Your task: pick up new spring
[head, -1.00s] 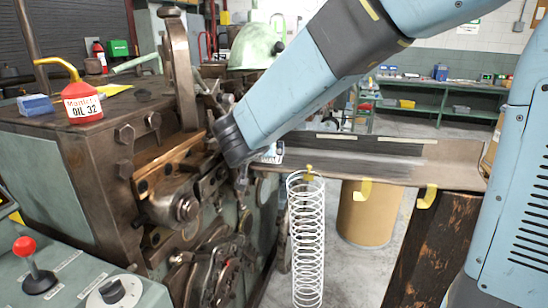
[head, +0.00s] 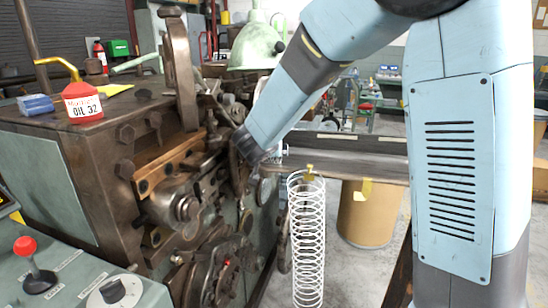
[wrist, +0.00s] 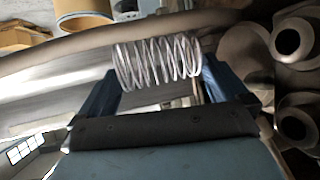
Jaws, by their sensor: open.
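A short silvery coil spring (wrist: 157,62) lies crosswise between the two fingers of my gripper (wrist: 158,72) in the wrist view. The fingers are apart, one near each end of the spring; I cannot tell whether they touch it. In the head view, my dark wrist (head: 245,145) is beside the front of the coiling machine (head: 150,175), and the fingers are mostly hidden. A small pale bit, perhaps the spring (head: 281,150), shows just right of the wrist.
A long white coil (head: 307,240) hangs upright by a yellow hook below the metal trough (head: 350,160). A brown drum (head: 368,215) stands behind. An oil can (head: 82,102) and blue block (head: 36,105) sit on the machine. Dark round machine parts (wrist: 295,40) are close at right in the wrist view.

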